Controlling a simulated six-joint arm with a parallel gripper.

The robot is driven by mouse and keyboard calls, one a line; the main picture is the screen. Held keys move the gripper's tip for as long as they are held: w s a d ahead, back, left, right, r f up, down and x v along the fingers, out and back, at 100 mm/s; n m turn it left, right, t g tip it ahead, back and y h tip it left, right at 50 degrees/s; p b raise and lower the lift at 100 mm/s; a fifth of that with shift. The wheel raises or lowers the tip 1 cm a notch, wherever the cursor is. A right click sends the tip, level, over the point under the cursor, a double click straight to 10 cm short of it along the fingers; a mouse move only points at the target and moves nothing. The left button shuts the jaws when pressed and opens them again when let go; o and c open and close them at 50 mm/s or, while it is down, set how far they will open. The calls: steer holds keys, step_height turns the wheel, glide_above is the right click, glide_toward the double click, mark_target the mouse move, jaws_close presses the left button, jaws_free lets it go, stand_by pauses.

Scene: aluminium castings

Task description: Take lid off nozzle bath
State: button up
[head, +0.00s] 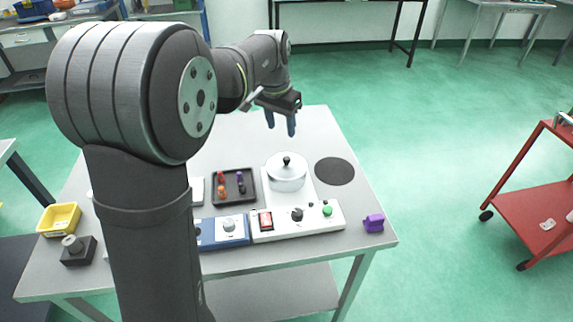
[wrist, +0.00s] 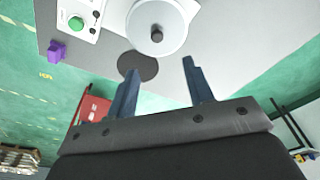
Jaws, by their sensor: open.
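The nozzle bath (head: 287,180) is a round white pot near the middle of the table, with its lid (head: 287,168) on it. The lid has a black knob on top. In the wrist view the lid (wrist: 170,22) is at the top, its dark knob (wrist: 157,33) facing me. My gripper (head: 281,130) is open and empty, above the far part of the table, behind the bath in the head view. In the wrist view its two blue fingers (wrist: 161,72) are apart, with the knob beyond the tips and not between them.
A dark round pad (head: 334,171) lies right of the bath. A white control panel (head: 300,222) with knobs and a green button is in front. A black tray (head: 234,186) holds small coloured parts. A purple block (head: 373,223) sits at the right edge.

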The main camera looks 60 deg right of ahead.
glide_above(287, 158)
steer(key=a, duration=0.1)
steer(key=f, duration=0.6)
steer(key=shift+w+f, duration=0.25)
steer(key=shift+f, duration=0.05)
steer(key=shift+s+d+f, duration=0.1)
steer(key=shift+d+f, duration=0.1)
steer(key=shift+f, duration=1.1)
steer(key=shift+s+d+f, duration=0.1)
steer(key=shift+d+f, duration=0.05)
steer(key=shift+f, duration=1.15)
jaws_close()
